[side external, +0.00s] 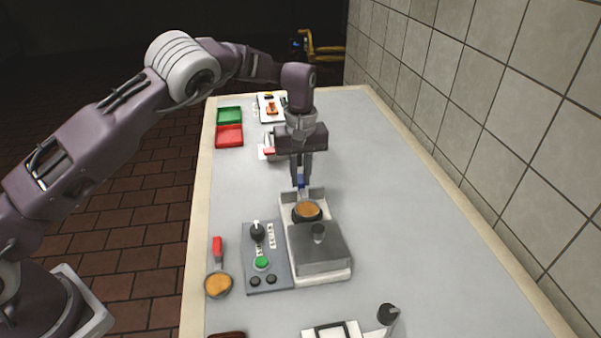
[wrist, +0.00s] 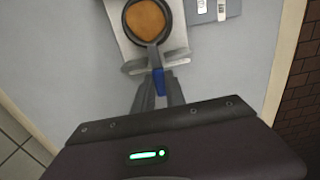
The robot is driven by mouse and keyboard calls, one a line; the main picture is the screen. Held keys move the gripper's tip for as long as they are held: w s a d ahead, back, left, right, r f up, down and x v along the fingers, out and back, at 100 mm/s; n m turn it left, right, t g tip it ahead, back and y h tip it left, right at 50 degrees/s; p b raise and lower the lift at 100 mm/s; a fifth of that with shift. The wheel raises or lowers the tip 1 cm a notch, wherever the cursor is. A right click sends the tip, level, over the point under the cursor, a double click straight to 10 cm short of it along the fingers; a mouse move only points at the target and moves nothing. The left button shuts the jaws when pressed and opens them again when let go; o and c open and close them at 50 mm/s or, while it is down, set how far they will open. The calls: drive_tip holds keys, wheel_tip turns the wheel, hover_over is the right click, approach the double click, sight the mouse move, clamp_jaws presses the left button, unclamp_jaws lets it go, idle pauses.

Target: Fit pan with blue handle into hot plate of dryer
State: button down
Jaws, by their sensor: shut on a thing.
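The pan with blue handle (side external: 307,211) holds a brown-orange filling and sits at the open back end of the dryer (side external: 320,262). In the wrist view, the pan (wrist: 147,20) lies over the dryer's pale base, its handle pointing toward my gripper. My gripper (side external: 300,182) is shut on the blue handle, which also shows between the fingers in the wrist view (wrist: 159,82). The handle passes by the raised back edge of the dryer. The hot plate under the pan is hidden, so I cannot tell whether the pan rests on it.
A control panel (side external: 266,270) with a lever and a green button stands left of the dryer. A pan with a red handle (side external: 218,284) lies further left. Green (side external: 229,115) and red (side external: 229,136) trays are at the back left. The table's right side is clear beside the tiled wall.

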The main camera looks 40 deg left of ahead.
drive_tip(key=shift+f, duration=0.45)
drive_tip(key=c, duration=1.3)
unclamp_jaws()
wheel_tip(320, 180, up, 7)
